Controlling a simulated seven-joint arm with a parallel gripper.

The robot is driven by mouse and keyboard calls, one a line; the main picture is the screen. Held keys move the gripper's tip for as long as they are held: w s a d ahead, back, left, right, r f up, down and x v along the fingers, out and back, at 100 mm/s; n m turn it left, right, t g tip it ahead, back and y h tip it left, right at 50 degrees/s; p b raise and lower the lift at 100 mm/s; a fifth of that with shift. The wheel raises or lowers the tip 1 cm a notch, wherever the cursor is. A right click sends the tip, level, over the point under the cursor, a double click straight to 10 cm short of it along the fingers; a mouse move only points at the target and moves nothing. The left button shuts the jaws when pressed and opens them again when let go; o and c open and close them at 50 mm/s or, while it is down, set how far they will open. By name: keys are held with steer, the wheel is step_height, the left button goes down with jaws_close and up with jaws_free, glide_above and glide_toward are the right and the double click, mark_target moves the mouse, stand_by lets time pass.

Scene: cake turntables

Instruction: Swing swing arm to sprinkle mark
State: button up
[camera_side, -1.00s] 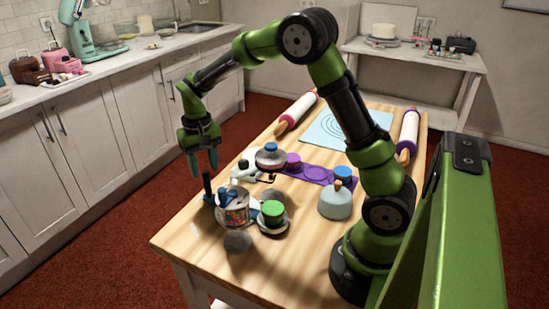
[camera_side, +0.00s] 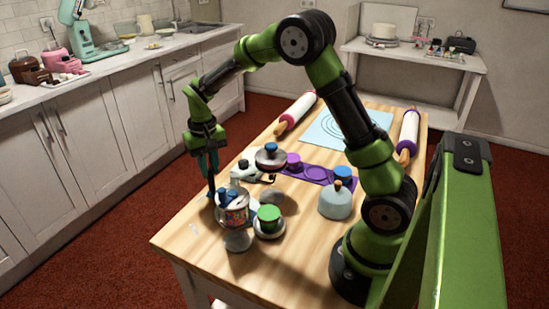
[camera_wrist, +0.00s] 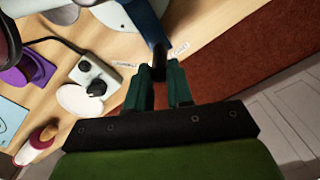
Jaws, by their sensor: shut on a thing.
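The blue swing arm (camera_wrist: 146,22) runs down from the top of the wrist view and ends in a dark upright handle (camera_wrist: 158,66). My gripper (camera_wrist: 160,76) is shut on this handle, with one green finger on each side. The cup hides most of the swing arm there. Two small pale labels lie on the table in the wrist view, one left of the handle (camera_wrist: 125,65) and one right (camera_wrist: 179,50). Their print is too small to read.
A pale control box with a black knob (camera_wrist: 96,86) is left of my fingers. A green-topped turntable (camera_side: 269,216) stands right of the cup. The table's near corner is clear.

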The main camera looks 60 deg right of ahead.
steer(key=shift+s+d, duration=0.2)
steer(key=shift+d, duration=0.4)
steer(key=shift+d, duration=0.1)
steer(key=shift+s+d, duration=0.35)
steer(key=shift+d, duration=0.25)
steer(key=shift+s+d, duration=0.3)
steer(key=shift+d, duration=0.25)
steer(key=shift+d, duration=0.1)
steer(key=shift+s+d, duration=0.9)
steer(key=shift+s, duration=0.1)
